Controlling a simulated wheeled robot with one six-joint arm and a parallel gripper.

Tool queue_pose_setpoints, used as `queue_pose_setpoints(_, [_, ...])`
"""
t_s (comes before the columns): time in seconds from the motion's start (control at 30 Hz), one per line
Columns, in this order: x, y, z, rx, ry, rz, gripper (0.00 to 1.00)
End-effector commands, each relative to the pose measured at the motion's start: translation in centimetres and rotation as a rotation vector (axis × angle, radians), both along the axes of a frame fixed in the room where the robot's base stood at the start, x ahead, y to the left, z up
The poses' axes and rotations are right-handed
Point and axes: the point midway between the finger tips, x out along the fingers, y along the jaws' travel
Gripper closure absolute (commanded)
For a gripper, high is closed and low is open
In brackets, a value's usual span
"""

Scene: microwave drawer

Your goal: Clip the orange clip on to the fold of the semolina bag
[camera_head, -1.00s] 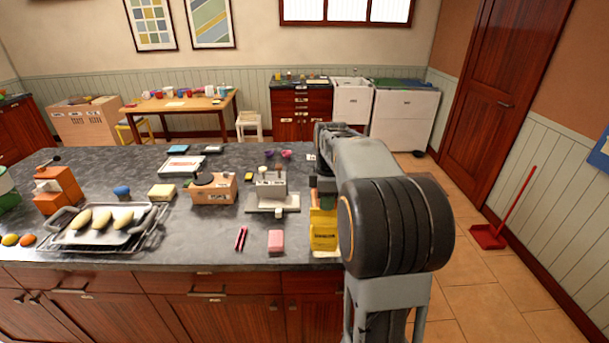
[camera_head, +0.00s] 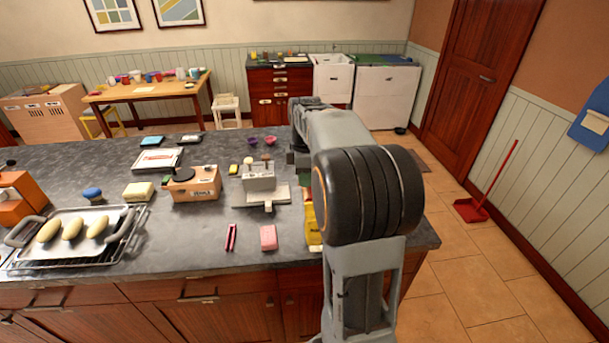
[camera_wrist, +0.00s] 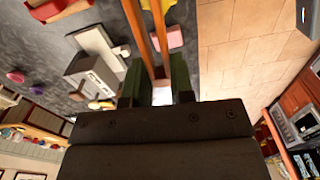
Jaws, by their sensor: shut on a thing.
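The yellow semolina bag (camera_head: 314,228) stands near the right front of the grey counter in the head view, mostly hidden behind my arm, so its fold cannot be made out. My gripper (camera_wrist: 160,92) is shut on the orange clip (camera_wrist: 132,30), whose two long orange bars stretch away from the green jaws in the wrist view. In the head view my arm hides the clip. The gripper seems to be above or close to the bag; I cannot tell whether clip and bag touch.
A grey appliance (camera_head: 259,178) on a pale board and an orange-brown box (camera_head: 190,186) stand behind. A tray with rolls (camera_head: 72,232) is at left.

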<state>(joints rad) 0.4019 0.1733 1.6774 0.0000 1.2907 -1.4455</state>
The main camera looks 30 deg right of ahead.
Motion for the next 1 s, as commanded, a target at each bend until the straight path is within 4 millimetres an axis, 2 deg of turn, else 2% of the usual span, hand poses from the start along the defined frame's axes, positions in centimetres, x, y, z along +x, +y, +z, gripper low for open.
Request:
queue_pose_setpoints(0.37, [0.0, 0.0, -1.4, 0.001, 0.000, 0.002, 1.00])
queue_pose_setpoints(1.0, [0.0, 0.0, -6.1, 0.001, 0.002, 0.002, 1.00])
